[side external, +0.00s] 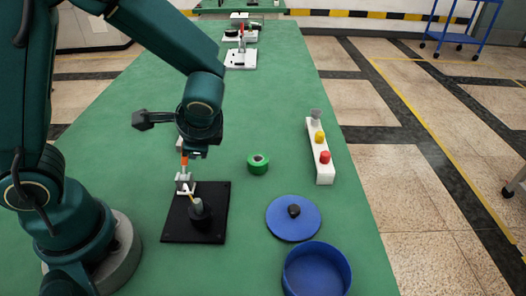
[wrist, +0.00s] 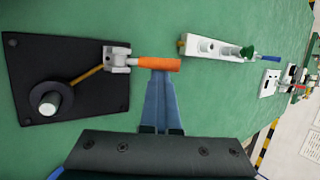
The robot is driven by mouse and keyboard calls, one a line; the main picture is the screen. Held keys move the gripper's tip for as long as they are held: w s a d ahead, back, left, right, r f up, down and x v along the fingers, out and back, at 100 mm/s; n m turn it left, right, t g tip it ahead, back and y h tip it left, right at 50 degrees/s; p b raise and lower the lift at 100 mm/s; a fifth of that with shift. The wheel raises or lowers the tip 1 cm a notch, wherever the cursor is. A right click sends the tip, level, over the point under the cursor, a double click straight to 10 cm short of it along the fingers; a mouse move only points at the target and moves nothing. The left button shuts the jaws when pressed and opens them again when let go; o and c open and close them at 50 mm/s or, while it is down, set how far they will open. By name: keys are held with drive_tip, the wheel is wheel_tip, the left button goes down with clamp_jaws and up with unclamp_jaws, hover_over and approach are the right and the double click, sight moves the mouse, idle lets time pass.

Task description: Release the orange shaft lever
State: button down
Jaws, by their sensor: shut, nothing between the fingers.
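The orange lever (wrist: 158,64) points right from a white bracket (wrist: 117,59) on a black base plate (wrist: 25,85) in the wrist view. A yellowish rod (wrist: 88,74) runs from the bracket to a black disc with a pale post (wrist: 48,102). In the side view the lever (side external: 184,161) stands upright above its bracket, near the plate's far edge. My gripper (wrist: 160,74) is shut and empty, its fingertips right at the lever's outer part; I cannot tell whether they touch. In the side view my gripper (side external: 195,153) is beside the lever's top.
A green roll (side external: 258,163), a blue lid with a black knob (side external: 293,220) and an open blue round container (side external: 316,270) are to the right. A white block (side external: 320,152) with red, yellow and grey knobs lies near the table's right edge. Another white fixture (side external: 241,58) stands farther back.

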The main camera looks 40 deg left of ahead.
drive_tip(key=shift+s+a, duration=0.1)
drive_tip(key=shift+s, duration=0.05)
drive_tip(key=shift+r, duration=0.75)
drive_tip(key=s+d+r, duration=0.2)
drive_tip(key=d+r, duration=0.4)
drive_tip(key=d, duration=0.1)
drive_tip(key=shift+s+d, duration=0.3)
drive_tip(key=shift+s, duration=0.05)
